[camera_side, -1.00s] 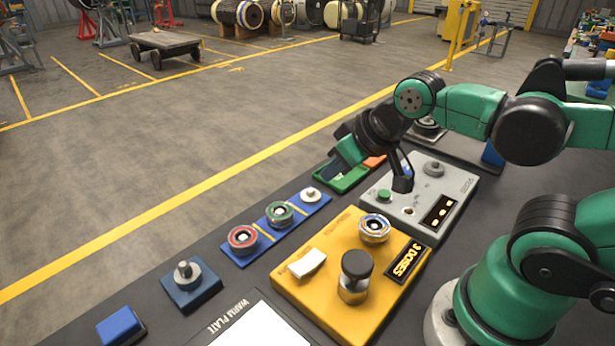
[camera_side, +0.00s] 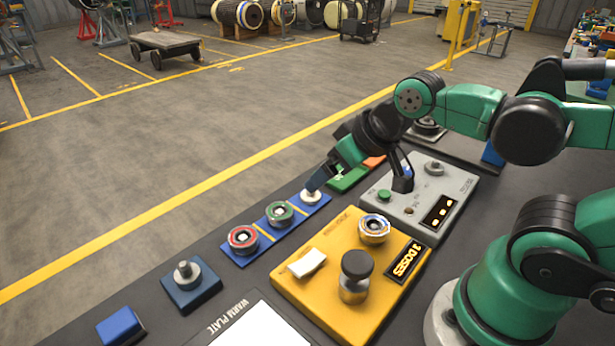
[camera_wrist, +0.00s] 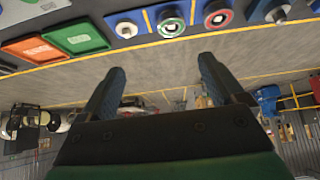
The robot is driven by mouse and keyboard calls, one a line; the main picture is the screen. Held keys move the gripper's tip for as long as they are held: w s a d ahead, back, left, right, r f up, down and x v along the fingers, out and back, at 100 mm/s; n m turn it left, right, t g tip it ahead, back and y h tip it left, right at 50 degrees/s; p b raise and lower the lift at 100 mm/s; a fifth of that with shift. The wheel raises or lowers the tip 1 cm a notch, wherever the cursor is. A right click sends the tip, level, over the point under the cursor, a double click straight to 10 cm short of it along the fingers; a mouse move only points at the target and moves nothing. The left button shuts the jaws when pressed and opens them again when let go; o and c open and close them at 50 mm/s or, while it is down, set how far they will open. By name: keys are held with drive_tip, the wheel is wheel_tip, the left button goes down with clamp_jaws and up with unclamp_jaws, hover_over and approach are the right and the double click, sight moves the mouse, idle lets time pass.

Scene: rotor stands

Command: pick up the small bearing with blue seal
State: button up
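The small bearing with the blue seal (camera_side: 374,226) sits on the yellow dosing unit (camera_side: 300,296), behind the dark-capped cylinder. It does not show in the wrist view. My gripper (camera_wrist: 163,66) is open in the wrist view, with two dark blue fingers apart and nothing between them. In the side view its visible finger (camera_side: 318,178) is by the bare white peg (camera_side: 311,196) at the far end of the blue rack, left of the blue-sealed bearing and apart from it.
The blue rack (camera_side: 260,232) also holds a red-sealed bearing (camera_side: 243,238) and a green-sealed one (camera_side: 279,214). A grey test unit (camera_side: 455,190) stands beneath my wrist. A green tray (camera_side: 347,181) lies behind the rack. A blue block with a peg (camera_side: 190,286) stands at left.

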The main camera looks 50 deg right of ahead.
drive_tip(key=shift+o, duration=0.2)
drive_tip(key=n+g, duration=0.2)
drive_tip(key=g, duration=0.5)
hover_over(377, 227)
drive_tip(key=f, duration=0.3)
drive_tip(key=shift+w+f, duration=0.25)
drive_tip(key=shift+f, duration=0.05)
drive_tip(key=shift+s+f, duration=0.15)
drive_tip(key=shift+s, duration=0.05)
drive_tip(key=shift+f, duration=2.65)
clamp_jaws()
drive_tip(key=shift+r, duration=0.15)
